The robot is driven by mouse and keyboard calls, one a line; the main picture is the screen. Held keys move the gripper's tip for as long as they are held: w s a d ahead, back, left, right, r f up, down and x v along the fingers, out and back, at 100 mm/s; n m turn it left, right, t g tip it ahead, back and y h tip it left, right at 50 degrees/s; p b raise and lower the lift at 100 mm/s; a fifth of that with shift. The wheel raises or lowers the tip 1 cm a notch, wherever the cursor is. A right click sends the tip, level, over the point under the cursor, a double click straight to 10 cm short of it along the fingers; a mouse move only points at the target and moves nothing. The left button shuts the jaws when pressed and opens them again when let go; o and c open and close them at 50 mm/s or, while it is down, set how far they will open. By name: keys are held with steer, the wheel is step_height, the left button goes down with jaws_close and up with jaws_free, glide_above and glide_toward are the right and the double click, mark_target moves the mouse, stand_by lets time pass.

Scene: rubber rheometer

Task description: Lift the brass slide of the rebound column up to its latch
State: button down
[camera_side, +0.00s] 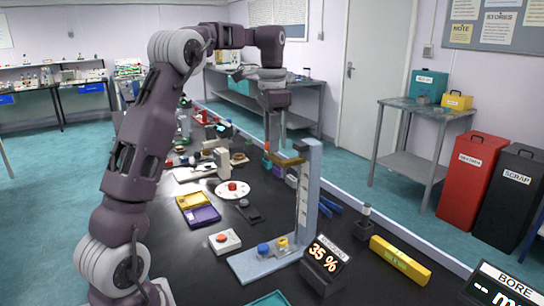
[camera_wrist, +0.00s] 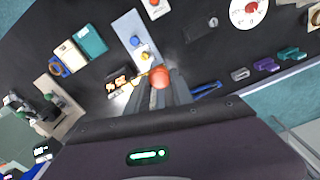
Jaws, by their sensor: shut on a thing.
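The rebound column (camera_side: 311,190) is a tall pale-blue upright on a flat base (camera_side: 245,266). Its brass slide (camera_side: 285,159) is high on the upright, near the top, and sticks out to the left. My gripper (camera_side: 272,146) comes down from above and is shut at the outer end of the slide. In the wrist view an orange-red ball (camera_wrist: 159,77) shows at the fingertips (camera_wrist: 157,92), with a bit of brass beside it. The fingers hide part of the slide there. I cannot make out the latch clearly.
A blue knob (camera_side: 263,249) and a yellow knob (camera_side: 282,243) sit on the base. A 35 % display (camera_side: 324,262) stands right beside it. A red-button box (camera_side: 224,240), a yellow level (camera_side: 399,260) and purple and yellow trays (camera_side: 203,217) lie around it on the black bench.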

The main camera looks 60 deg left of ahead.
steer(key=shift+r, duration=0.5)
steer(key=c, duration=1.1)
jaws_free()
step_height(320, 180, up, 6)
steer(key=shift+w, duration=0.1)
steer(key=shift+r, duration=0.5)
